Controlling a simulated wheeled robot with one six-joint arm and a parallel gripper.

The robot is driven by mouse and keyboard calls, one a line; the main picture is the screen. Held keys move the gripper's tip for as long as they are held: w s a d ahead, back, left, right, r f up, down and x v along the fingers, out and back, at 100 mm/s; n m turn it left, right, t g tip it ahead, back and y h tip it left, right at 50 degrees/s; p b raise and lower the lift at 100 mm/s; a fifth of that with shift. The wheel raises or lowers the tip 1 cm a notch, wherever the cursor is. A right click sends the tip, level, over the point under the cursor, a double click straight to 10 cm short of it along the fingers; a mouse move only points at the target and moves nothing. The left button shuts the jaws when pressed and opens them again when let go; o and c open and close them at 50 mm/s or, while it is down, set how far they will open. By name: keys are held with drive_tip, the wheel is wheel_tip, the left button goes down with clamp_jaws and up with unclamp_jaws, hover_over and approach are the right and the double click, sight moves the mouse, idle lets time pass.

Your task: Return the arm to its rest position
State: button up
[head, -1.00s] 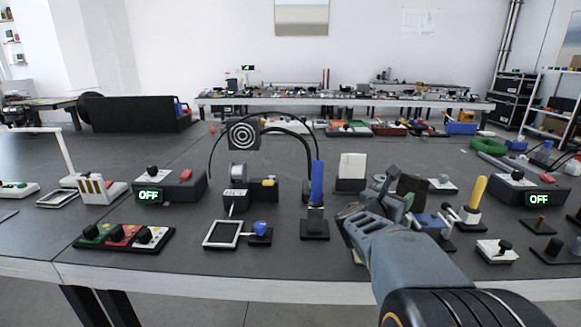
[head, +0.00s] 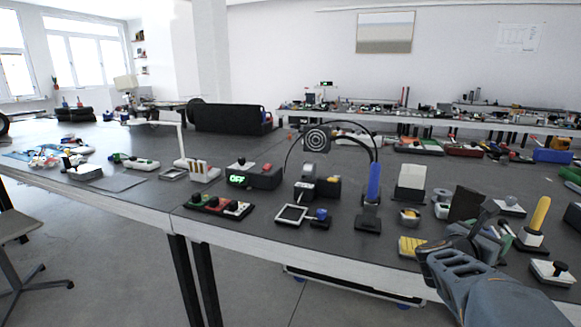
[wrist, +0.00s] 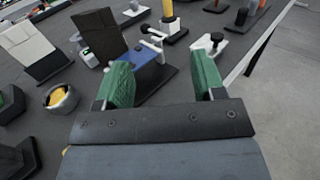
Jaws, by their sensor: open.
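My gripper (head: 462,238) is at the lower right of the head view, over the front edge of the dark workbench (head: 150,187). In the wrist view my gripper (wrist: 162,80) shows two green finger pads set wide apart, with nothing held between them. A blue device (wrist: 147,70) on a dark base lies beyond and below the fingers. I cannot tell the exact height of the fingers above the bench.
Around the gripper stand a yellow-handled lever (head: 538,217), a black-knobbed white block (head: 550,271), a dark upright panel (head: 467,205) and a yellow block (head: 411,246). A blue-handled stand (head: 373,185) is further left. Open floor (head: 110,265) lies in front of the bench.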

drive_tip(key=w+a+r+n+t+y+p, duration=0.25)
drive_tip(key=a+n+y+p, duration=0.2)
drive_tip(key=a+n, duration=0.35)
drive_tip(key=w+a+r+n+t+y+p, duration=0.1)
drive_tip(key=a+r+n+y+p, duration=0.35)
drive_tip(key=n, duration=0.45)
drive_tip(key=w+a+r+n+t+y+p, duration=0.25)
drive_tip(key=a+n+y+p, duration=0.2)
drive_tip(key=a+n, duration=0.35)
drive_tip(key=s+a+r+n+g+y+p, duration=0.1)
drive_tip(key=s+a+n+g+p, duration=0.3)
drive_tip(key=s+n, duration=0.4)
drive_tip(key=s+a+r+n+g+y+p, duration=0.1)
drive_tip(key=s+a+n+g+p, duration=0.3)
drive_tip(key=s+n+p, duration=0.5)
drive_tip(key=n+g+y, duration=0.1)
drive_tip(key=n, duration=0.6)
drive_tip(key=shift+s+g, duration=0.3)
drive_tip(key=shift+g, duration=0.1)
